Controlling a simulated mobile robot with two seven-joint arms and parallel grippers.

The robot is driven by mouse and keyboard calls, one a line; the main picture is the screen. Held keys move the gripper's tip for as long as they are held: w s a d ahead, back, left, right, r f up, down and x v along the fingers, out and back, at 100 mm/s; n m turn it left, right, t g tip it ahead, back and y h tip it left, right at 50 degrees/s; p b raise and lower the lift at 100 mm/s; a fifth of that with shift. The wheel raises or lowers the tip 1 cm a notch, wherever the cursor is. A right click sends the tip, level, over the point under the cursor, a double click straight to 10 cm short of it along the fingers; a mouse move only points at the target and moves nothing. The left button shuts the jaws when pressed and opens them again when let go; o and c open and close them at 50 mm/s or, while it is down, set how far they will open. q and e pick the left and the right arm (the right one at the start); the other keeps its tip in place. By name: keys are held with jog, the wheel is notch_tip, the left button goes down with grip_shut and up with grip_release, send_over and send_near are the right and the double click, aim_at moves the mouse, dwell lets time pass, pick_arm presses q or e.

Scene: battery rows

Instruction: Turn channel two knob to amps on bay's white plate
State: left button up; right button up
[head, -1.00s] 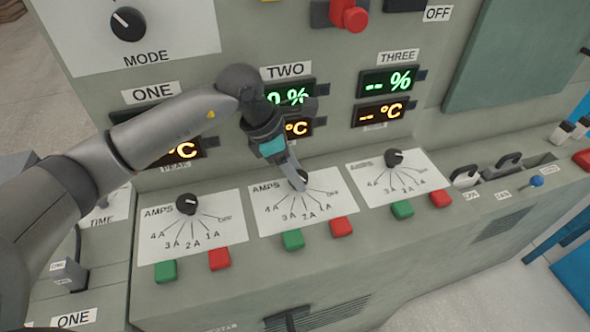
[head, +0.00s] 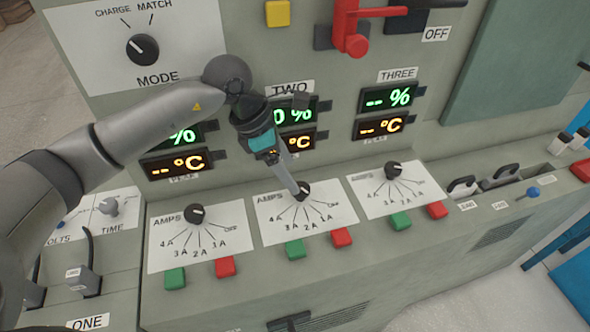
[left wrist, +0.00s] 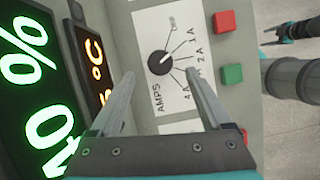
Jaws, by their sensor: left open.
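The channel two plate (head: 270,232) is white, with AMPS and several amp marks, below the TWO displays. Its black knob (head: 304,187) is partly hidden by my left gripper (head: 297,187) in the head view. In the left wrist view the knob (left wrist: 160,62) shows clearly, with its pointer up and right, roughly between the OFF and 1 A marks. My left gripper (left wrist: 158,77) is open and empty, its fingers apart on either side of the knob in the picture. Contact cannot be told. My right gripper (left wrist: 276,34) shows small at the upper right there; its jaws are unclear.
Similar plates with knobs stand left (head: 196,214) and right (head: 394,170). Green (head: 294,249) and red (head: 341,237) buttons sit just below plate two. Lit displays (head: 292,113) are close above. A red lever (head: 352,30) sticks out higher up.

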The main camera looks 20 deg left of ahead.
pick_arm(q)
jog(key=p+v, duration=0.5)
jog(key=v, duration=0.5)
jog(key=shift+s+f, duration=0.1)
jog(key=shift+s, duration=0.05)
